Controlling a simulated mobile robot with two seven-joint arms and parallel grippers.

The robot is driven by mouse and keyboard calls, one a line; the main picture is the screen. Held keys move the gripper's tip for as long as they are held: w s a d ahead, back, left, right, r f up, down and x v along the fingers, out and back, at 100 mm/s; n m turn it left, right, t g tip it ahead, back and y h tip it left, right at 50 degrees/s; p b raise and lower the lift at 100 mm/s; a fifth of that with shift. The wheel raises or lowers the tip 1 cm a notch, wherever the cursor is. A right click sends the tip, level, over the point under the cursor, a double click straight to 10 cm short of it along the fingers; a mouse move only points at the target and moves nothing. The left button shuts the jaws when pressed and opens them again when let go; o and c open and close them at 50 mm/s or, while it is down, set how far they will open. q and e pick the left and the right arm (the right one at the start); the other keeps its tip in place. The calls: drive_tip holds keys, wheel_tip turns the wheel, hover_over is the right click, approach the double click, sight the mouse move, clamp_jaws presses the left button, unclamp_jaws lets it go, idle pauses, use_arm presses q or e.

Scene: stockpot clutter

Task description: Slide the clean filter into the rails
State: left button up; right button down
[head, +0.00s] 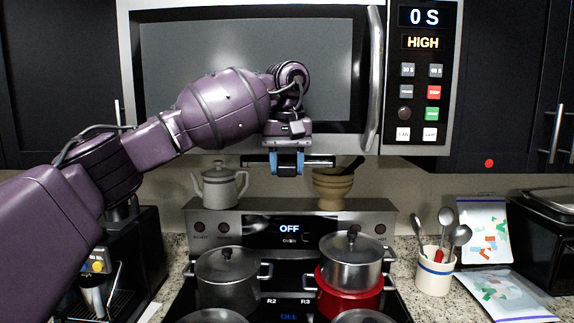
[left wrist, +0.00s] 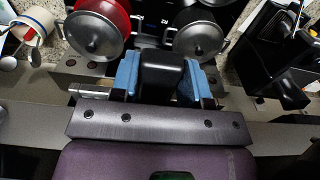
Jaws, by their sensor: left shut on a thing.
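My left gripper (head: 287,163) is just under the bottom edge of the microwave (head: 250,75), in front of the wall above the stove. Its blue fingertips are closed on a black block-like thing (left wrist: 162,72), seen between them in the left wrist view. I cannot tell whether this block is part of the clean filter. A thin dark bar (head: 322,160) runs sideways at the fingers in the head view. No filter panel shows clearly. The rails cannot be made out, and the microwave's underside is hidden from the head view. My right gripper is not in view.
Below stands a stove (head: 250,230) with a grey lidded pot (head: 227,278) and a steel pot (head: 350,265) on a red pot (head: 348,296). A teapot (head: 219,187) and a tan bowl stack (head: 332,190) stand behind. A utensil crock (head: 434,275) is right.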

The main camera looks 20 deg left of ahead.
use_arm(q)
drive_tip(key=shift+w+a, duration=0.1)
drive_tip(key=shift+w, duration=0.25)
drive_tip(key=shift+w, duration=0.1)
drive_tip(key=shift+w+a, duration=0.1)
drive_tip(key=shift+w, duration=0.2)
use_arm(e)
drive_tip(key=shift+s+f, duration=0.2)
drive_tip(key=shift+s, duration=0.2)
use_arm(q)
drive_tip(key=o, duration=1.2)
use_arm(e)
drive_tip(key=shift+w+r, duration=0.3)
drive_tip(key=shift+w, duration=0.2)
